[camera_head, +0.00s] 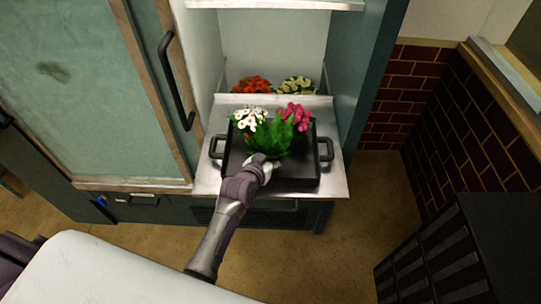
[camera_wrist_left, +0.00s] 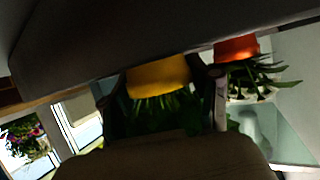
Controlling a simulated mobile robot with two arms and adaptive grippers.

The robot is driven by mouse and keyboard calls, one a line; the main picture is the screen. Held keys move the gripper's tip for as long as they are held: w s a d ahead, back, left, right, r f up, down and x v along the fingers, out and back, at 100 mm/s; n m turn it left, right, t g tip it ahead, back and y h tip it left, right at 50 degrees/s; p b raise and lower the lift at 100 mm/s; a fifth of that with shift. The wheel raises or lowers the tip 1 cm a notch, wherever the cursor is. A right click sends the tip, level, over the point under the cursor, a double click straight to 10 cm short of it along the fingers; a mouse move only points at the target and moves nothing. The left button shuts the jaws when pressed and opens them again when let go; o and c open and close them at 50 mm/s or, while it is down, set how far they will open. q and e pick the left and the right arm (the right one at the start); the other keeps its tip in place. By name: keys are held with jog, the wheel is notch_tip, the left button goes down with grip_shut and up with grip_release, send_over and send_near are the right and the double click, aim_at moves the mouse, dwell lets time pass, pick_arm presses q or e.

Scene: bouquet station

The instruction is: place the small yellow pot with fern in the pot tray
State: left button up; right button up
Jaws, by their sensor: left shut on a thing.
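The small yellow pot (camera_wrist_left: 160,77) is between the two fingers of my left gripper in the left wrist view, which shows it upside down. Its green fern (camera_head: 275,138) hides the pot in the head view. My left gripper (camera_head: 268,163) is shut on the pot, over the front middle of the black pot tray (camera_head: 297,184). The pot's base meets a dark surface in the wrist view; I cannot tell whether it touches the tray floor. My right gripper is not in view.
White flowers (camera_head: 247,120) and pink flowers (camera_head: 296,114) stand at the tray's back left and back right. An orange pot (camera_wrist_left: 236,49) is beside the yellow one. Red flowers (camera_head: 252,85) and pale flowers (camera_head: 296,86) are behind the tray. Cabinet walls flank the steel counter (camera_head: 207,181).

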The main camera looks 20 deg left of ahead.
pick_arm(q)
jog(key=shift+s+d, duration=0.1)
jog(key=shift+s, duration=0.05)
jog(key=o, duration=1.3)
jog(key=shift+o, duration=1.2)
jog(key=shift+f, duration=0.1)
jog(key=v, duration=1.2)
jog(key=shift+b, duration=0.4)
